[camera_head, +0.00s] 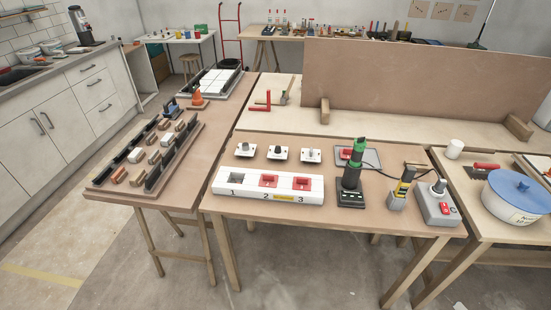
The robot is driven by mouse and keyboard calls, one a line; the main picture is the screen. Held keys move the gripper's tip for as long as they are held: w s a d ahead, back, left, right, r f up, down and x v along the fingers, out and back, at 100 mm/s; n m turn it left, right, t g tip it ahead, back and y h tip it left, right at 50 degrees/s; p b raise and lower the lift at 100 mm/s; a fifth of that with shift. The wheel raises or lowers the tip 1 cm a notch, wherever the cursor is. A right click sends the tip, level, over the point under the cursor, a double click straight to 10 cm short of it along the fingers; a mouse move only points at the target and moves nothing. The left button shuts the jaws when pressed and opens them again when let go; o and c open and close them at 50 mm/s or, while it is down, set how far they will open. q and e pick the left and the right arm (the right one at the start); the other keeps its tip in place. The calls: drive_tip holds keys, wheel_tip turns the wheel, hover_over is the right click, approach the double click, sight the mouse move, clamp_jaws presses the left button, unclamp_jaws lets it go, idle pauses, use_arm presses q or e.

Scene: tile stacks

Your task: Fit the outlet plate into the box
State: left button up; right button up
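A long white box (228,196) lies near the front edge of the middle table, marked 1, 2 and 3. Position 1 shows a grey recess (237,178). Positions 2 and 3 show red inserts (268,181) and (302,184). Behind the box, three small white plates lie apart in a row: a left plate (239,153), a middle plate (272,157) and a right plate (304,159). Each has a raised fitting on top. They are too small to tell for sure which is the outlet plate. Neither of my grippers is in view.
Right of the box stand a green and black tool (352,178), a yellow and black device (402,189) and a grey box with a red switch (437,208). A dark cable runs behind them. A blue-lidded pot (515,197) is far right.

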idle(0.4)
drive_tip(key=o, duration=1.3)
